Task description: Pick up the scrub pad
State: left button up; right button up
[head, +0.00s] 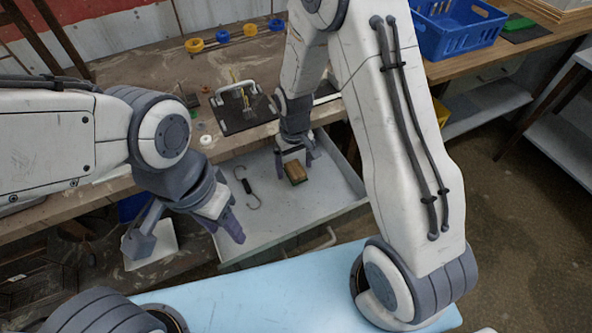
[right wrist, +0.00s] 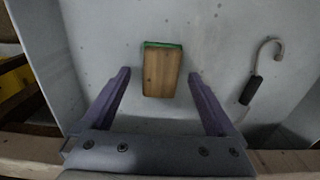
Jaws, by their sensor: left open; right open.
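The scrub pad (head: 297,173) lies in the open drawer (head: 318,205), showing a brown, wood-like face. In the right wrist view the pad (right wrist: 161,74) has a green edge along its far side. My right gripper (head: 294,160) reaches down into the drawer at the pad. In the right wrist view its open fingers (right wrist: 158,76) stand on either side of the pad, with gaps between. I cannot tell the remaining height. My left gripper (head: 230,225) is open and empty near the drawer's left front corner.
A hook with a black grip (head: 247,187) lies left of the pad in the drawer; it also shows in the right wrist view (right wrist: 251,90). Drawer walls surround both. On the bench above are a dark tray (head: 236,112), tape rolls (head: 222,36) and a blue crate (head: 455,35).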

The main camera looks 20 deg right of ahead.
aim_at(298, 168)
jog(key=shift+f, duration=0.1)
grip_shut()
jog(key=shift+r, duration=0.5)
jog(key=r, duration=0.3)
jog(key=shift+s+d+r, duration=0.3)
jog(key=shift+d+r, duration=0.1)
jog(key=s+d+r, duration=0.6)
jog(key=s+d, duration=0.1)
jog(key=d, duration=0.1)
jog(key=shift+r, duration=0.1)
